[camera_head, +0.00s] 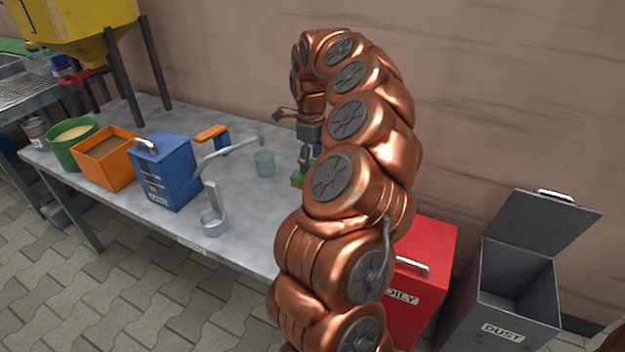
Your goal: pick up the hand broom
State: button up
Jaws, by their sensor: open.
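A small green and yellow object (297,181), which looks like the hand broom, lies on the grey table, mostly hidden behind my arm. Only its left end shows, so I cannot tell its full shape or how it lies. My gripper (305,168) points down just above that visible end. The gripper is open; its fingers are small and partly covered by my copper arm. I cannot tell whether they touch the green and yellow object.
On the grey table (118,120) stand a glass (264,163), a metal ladle-like cup (212,223), a blue box (165,170), an orange bin (105,158) and a green tub (72,144). A red OILY bin (432,255) and open DUST bin (503,290) stand right.

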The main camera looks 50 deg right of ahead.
jog(key=shift+s+f, duration=0.15)
jog(key=shift+f, duration=1.45)
jog(key=c, duration=1.3)
jog(key=shift+r, duration=0.15)
jog(key=shift+r, duration=1.7)
jog(key=s+a, duration=0.3)
jog(key=a, duration=0.4)
jog(key=s+a+r, duration=0.1)
jog(key=s+a, duration=0.2)
jog(key=a, duration=0.4)
jog(key=shift+a+r, duration=0.2)
jog(key=shift+a, duration=0.15)
jog(key=shift+s, duration=0.1)
